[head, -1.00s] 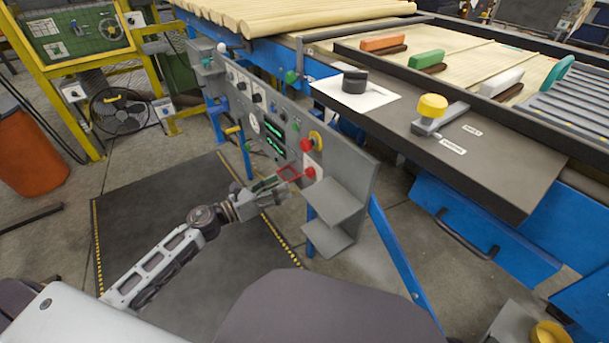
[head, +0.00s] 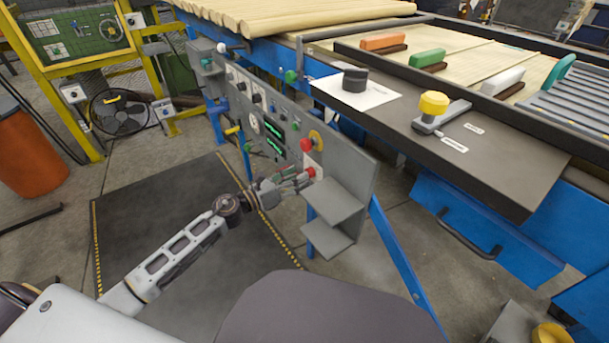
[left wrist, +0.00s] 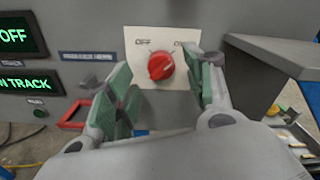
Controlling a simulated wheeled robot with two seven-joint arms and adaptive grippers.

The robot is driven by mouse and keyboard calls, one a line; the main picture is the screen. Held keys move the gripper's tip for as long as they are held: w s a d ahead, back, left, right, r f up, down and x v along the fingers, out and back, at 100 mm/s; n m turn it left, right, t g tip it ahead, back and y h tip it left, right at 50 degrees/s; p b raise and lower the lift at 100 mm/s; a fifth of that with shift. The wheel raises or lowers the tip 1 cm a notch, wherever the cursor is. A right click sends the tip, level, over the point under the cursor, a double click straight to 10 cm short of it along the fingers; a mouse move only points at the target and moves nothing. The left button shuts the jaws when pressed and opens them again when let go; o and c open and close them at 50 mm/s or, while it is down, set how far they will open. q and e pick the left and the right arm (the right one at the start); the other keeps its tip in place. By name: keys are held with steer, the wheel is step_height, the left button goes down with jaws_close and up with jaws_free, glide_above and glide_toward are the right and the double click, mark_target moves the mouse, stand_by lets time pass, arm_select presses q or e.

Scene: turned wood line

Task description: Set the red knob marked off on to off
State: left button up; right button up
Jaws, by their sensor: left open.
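The red knob (left wrist: 160,66) sits on a white plate (left wrist: 148,42) with OFF printed at its upper left and ON at its upper right, partly covered by a finger. I cannot tell clearly which mark it points to. The knob also shows in the head view (head: 311,172), low on the grey panel. My left gripper (head: 303,181) is in front of it; in the left wrist view the gripper (left wrist: 165,88) is open, its green-padded fingers left and right of the knob, with no clear contact. My right gripper is not in view.
Green-lit displays (left wrist: 22,82) are to the left. A grey shelf (left wrist: 275,54) juts out close to the right. A red frame (left wrist: 73,114) lies left of the fingers.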

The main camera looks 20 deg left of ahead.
mark_target(309, 173)
arm_select(q)
steer(key=shift+x, duration=1.65)
steer(key=c, duration=1)
